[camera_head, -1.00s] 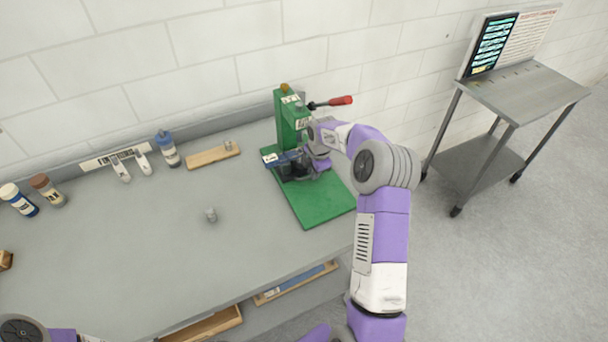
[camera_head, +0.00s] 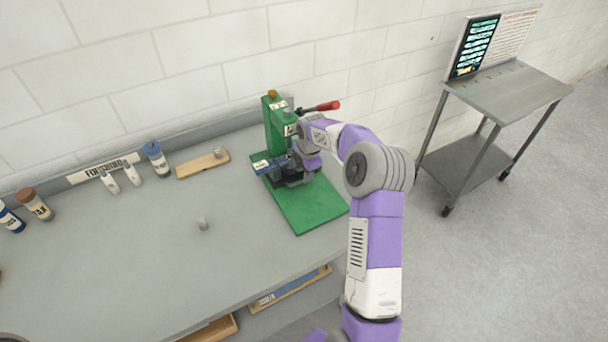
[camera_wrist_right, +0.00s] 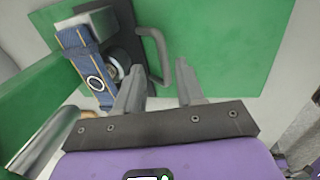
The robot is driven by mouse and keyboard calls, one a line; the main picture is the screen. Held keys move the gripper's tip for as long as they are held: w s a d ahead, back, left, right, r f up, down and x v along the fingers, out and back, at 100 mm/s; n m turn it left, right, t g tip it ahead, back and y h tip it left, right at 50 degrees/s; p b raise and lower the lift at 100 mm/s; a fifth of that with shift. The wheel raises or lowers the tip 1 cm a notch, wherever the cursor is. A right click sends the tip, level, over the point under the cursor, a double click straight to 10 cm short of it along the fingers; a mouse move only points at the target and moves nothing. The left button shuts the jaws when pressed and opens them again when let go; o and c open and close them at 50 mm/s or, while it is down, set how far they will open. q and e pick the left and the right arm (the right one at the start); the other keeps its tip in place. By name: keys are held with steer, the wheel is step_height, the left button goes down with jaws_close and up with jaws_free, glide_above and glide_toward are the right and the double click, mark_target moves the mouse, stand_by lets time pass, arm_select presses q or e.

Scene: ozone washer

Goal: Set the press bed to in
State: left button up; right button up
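The green press (camera_head: 278,128) stands on a green base plate (camera_head: 312,210) at the back right of the bench. A dark bed part with a blue, striped piece (camera_head: 268,165) sits low at its front; the blue piece also shows in the right wrist view (camera_wrist_right: 88,66). A grey loop handle (camera_wrist_right: 158,52) sticks out beside it. My right gripper (camera_wrist_right: 160,72) is open, its two fingers apart over the base plate, with the handle just ahead of and between the tips. I cannot tell whether they touch it. In the head view my right wrist partly hides the bed. My left gripper is out of view.
A red-handled lever (camera_head: 322,106) sticks out right of the press. A metal cart (camera_head: 508,90) with a screen stands at right. The bench's middle is mostly clear.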

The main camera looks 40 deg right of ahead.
steer(key=r, duration=0.2)
steer(key=s+r, duration=0.1)
steer(key=r, duration=0.2)
steer(key=shift+a, duration=0.1)
steer(key=shift+f, duration=0.1)
stand_by(0.3)
